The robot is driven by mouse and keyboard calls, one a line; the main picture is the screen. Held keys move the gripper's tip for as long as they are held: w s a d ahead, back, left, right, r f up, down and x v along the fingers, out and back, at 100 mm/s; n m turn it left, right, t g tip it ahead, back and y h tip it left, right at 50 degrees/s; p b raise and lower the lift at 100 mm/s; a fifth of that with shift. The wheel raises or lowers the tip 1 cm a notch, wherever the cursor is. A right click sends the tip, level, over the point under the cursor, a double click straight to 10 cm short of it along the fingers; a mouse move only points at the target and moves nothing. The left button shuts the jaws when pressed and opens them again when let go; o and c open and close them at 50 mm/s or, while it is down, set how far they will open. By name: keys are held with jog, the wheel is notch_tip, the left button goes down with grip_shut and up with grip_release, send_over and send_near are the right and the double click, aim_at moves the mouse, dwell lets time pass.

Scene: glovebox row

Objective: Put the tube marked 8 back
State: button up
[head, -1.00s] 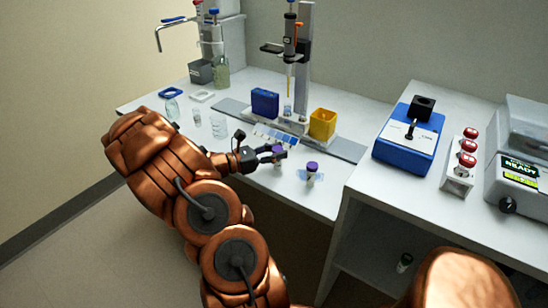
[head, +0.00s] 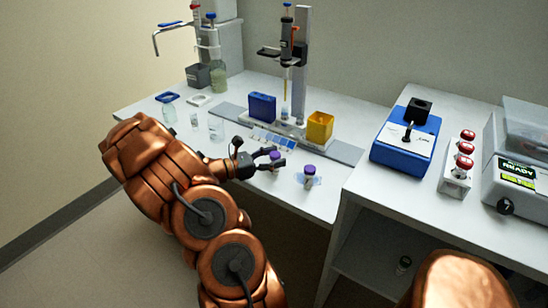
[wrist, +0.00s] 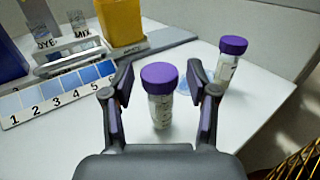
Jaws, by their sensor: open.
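Two clear tubes with purple caps and pale labels stand upright on the white bench. One tube (head: 275,163) is at my gripper (head: 273,159). In the wrist view that tube (wrist: 161,105) stands between the two spread fingers of my gripper (wrist: 161,85), with a gap on each side. The second tube (head: 309,177) stands to the right, outside the fingers; it also shows in the wrist view (wrist: 228,68). I cannot read a number on either tube.
A strip of numbered blue squares (wrist: 62,92) lies left of the gripper. A yellow bin (head: 319,127) and a blue box (head: 262,107) stand behind, by a dispenser stand (head: 301,60). A blue device (head: 405,140) sits on the right-hand bench. The bench's front edge is close.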

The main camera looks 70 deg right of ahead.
jog(key=shift+w+a+r, duration=0.1)
jog(key=shift+w+r, duration=0.05)
jog(key=shift+r, duration=0.05)
jog(key=v, duration=1.2)
jog(key=s+a+r+m+t+y, duration=0.1)
jog(key=s+a+m+t+y, duration=0.2)
jog(key=a, duration=1)
jog(key=s+a+r+m+t+y, duration=0.1)
jog(key=s+a+m+t+y, duration=0.2)
jog(key=a, duration=1.1)
jog(key=s+a+r+m+t+y, duration=0.1)
jog(key=s+a+t+y, duration=0.3)
jog(key=a, duration=0.9)
jog(key=s+m+y, duration=0.1)
jog(key=s+y, duration=0.1)
jog(key=s, duration=0.1)
jog(key=shift+a+m+y, duration=0.2)
jog(key=shift+m+y, duration=0.1)
jog(key=shift+m, duration=0.1)
notch_tip(320, 180, up, 15)
jog(key=w+t+p, duration=0.1)
jog(key=p, duration=1.3)
